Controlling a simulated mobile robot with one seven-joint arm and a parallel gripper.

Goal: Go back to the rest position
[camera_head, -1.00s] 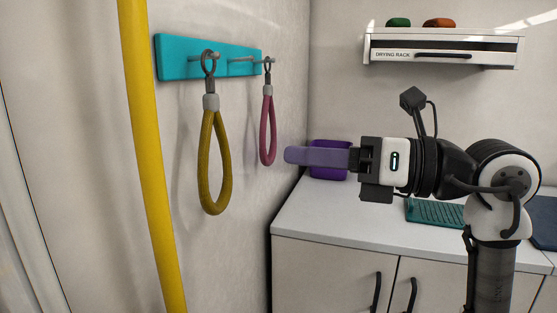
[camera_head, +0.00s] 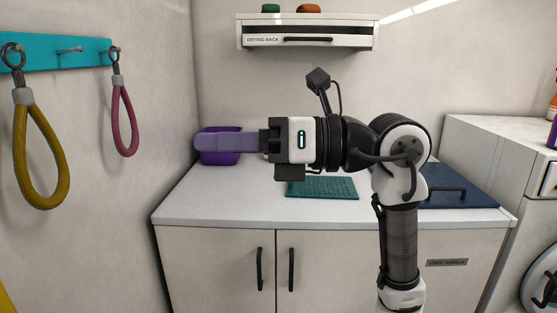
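My gripper (camera_head: 228,142) is at the end of my arm, in the middle of the head view, and points left. It is level, above the left part of the counter. Its purple finger part shows from the side as a single flat bar, so I cannot tell a gap between fingers. No held thing can be made out. The bar overlaps a purple bin (camera_head: 221,157) standing behind it on the counter, and hides part of it. I cannot tell how far apart they are.
A teal rack (camera_head: 85,53) on the left wall holds a yellow loop (camera_head: 21,150) and a pink loop (camera_head: 117,120). A drying rack (camera_head: 350,40) hangs on the back wall. On the counter (camera_head: 190,208) lie a teal mat (camera_head: 325,188) and a dark blue lid (camera_head: 455,190).

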